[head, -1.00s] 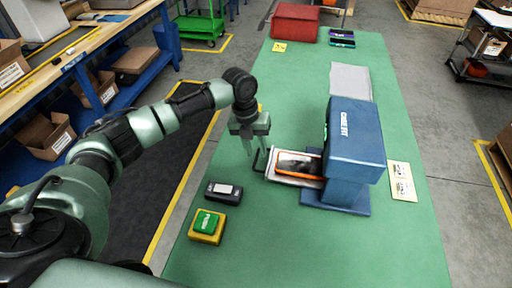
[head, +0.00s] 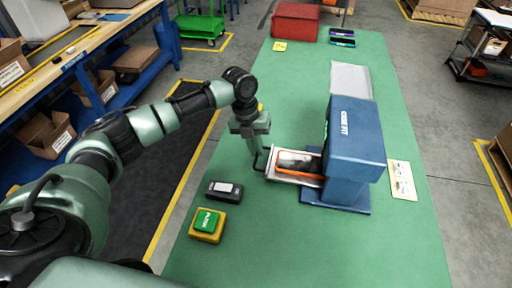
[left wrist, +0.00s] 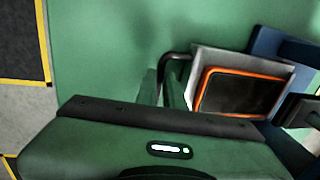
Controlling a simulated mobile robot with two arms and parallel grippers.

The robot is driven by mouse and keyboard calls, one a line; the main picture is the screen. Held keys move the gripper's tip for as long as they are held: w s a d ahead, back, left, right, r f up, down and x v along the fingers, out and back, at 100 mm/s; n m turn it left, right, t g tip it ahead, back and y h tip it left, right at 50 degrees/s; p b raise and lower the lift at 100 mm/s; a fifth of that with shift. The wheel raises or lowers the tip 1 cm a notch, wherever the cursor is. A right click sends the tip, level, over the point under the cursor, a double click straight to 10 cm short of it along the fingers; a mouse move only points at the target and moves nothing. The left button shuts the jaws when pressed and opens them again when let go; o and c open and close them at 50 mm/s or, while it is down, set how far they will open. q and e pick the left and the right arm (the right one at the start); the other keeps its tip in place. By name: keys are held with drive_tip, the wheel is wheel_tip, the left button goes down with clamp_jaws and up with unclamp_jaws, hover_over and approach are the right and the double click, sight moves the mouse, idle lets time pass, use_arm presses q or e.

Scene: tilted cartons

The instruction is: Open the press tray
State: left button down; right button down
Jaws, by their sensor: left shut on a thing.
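The blue press (head: 356,140) stands on the green table, marked "CASE FIT". Its light metal tray (head: 292,181) sticks out to the left and carries a dark phone-like piece with an orange rim (head: 298,161). The tray also shows in the left wrist view (left wrist: 240,62). A dark bar handle (head: 262,163) is at the tray's left end. My left gripper (head: 257,158) points down and is shut on this handle; its fingers partly hide it. In the left wrist view the handle (left wrist: 166,66) shows beside the fingers. My right gripper is in no view.
A yellow box with a green push button (head: 207,222) and a dark handheld device (head: 224,190) lie near the table's left edge. A label card (head: 403,181) lies right of the press. A grey sheet (head: 351,81) and red box (head: 296,21) are farther back.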

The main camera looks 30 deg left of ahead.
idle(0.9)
use_arm(q)
drive_tip(key=a, duration=0.2)
drive_tip(key=s+a, duration=0.1)
drive_tip(key=a, duration=0.2)
drive_tip(key=shift+s+r+p, duration=0.1)
drive_tip(key=shift+p, duration=0.25)
drive_tip(key=c, duration=1.5)
unclamp_jaws()
drive_tip(key=shift+d, duration=0.15)
drive_tip(key=r, duration=0.2)
drive_tip(key=a+r+b, duration=0.1)
drive_tip(key=r, duration=0.4)
drive_tip(key=shift+s+a+r, duration=0.15)
drive_tip(key=shift+a+r, duration=0.1)
drive_tip(key=shift+r, duration=0.05)
